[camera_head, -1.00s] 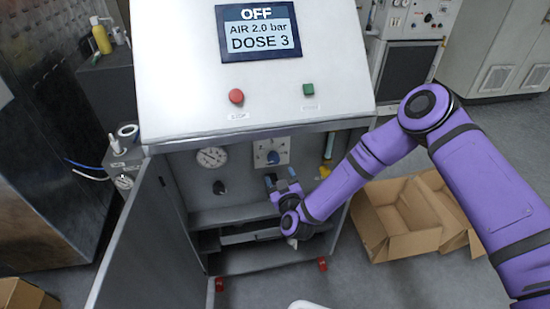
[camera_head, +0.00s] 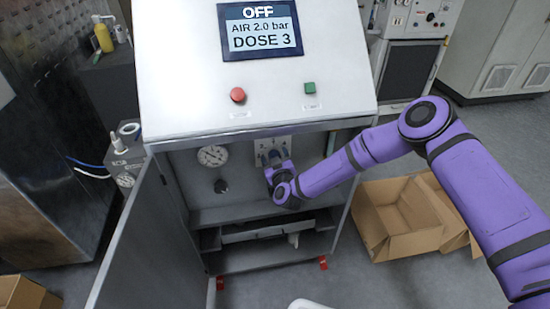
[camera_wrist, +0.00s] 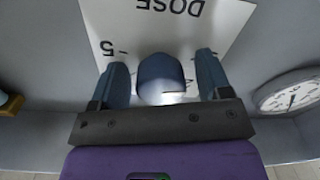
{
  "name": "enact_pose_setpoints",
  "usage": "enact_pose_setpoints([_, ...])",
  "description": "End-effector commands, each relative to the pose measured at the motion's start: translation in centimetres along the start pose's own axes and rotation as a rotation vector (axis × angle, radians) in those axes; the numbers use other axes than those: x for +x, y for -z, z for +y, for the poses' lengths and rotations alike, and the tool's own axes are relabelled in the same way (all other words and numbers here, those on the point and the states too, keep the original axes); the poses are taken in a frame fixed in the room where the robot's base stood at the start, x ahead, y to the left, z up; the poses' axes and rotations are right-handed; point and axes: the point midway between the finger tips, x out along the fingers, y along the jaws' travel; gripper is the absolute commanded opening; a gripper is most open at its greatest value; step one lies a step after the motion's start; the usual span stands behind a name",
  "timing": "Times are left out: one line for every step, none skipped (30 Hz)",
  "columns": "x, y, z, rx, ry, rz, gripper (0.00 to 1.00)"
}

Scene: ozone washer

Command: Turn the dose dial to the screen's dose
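The screen (camera_head: 261,32) on the sloped panel reads OFF, AIR 2.0 bar, DOSE 3. The dose dial is a dark blue knob (camera_wrist: 160,76) on a white plate (camera_wrist: 180,30) with upside-down DOSE lettering in the wrist view. In the head view, my gripper (camera_head: 275,158) covers much of the plate (camera_head: 262,145) inside the open cabinet. In the wrist view, my gripper (camera_wrist: 162,66) is open, one finger on each side of the knob. Small gaps show between the fingers and the knob. The dial's pointer and setting cannot be made out.
A pressure gauge (camera_head: 212,156) with a dark knob (camera_head: 221,186) below it is left of the plate. The cabinet door (camera_head: 135,240) stands open at left. A red button (camera_head: 238,95) and green button (camera_head: 310,88) are above. Cardboard boxes (camera_head: 395,240) lie at right.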

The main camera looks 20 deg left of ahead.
Motion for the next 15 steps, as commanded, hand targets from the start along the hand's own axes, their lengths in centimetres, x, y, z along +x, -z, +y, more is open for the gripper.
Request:
enact_pose_setpoints([-0.01,0.01,0.00,0.000,0.000,0.000,0.62])
enact_pose_setpoints([-0.01,0.01,0.00,0.000,0.000,0.000,0.55])
enact_pose_setpoints([-0.01,0.01,0.00,0.000,0.000,0.000,0.46])
enact_pose_setpoints([-0.01,0.01,0.00,0.000,0.000,0.000,0.39])
enact_pose_setpoints([-0.02,0.01,0.00,0.000,0.000,0.000,0.32])
enact_pose_setpoints([-0.02,0.01,0.00,0.000,0.000,0.000,0.23])
enact_pose_setpoints([-0.02,0.01,0.00,0.000,0.000,0.000,0.22])
enact_pose_setpoints([-0.02,0.01,0.00,0.000,0.000,0.000,0.22])
enact_pose_setpoints([-0.02,0.01,0.00,0.000,0.000,0.000,0.22])
enact_pose_setpoints([-0.02,0.01,0.00,0.001,0.000,0.000,0.22])
enact_pose_setpoints([-0.02,0.01,0.00,0.003,0.000,0.000,0.22])
enact_pose_setpoints([-0.02,0.01,0.00,0.006,0.000,0.001,0.22])
enact_pose_setpoints([-0.02,0.01,0.00,0.010,0.000,0.001,0.22])
enact_pose_setpoints([-0.03,0.01,0.00,0.015,0.000,0.001,0.22])
enact_pose_setpoints([-0.02,0.01,0.00,0.024,0.000,0.001,0.22])
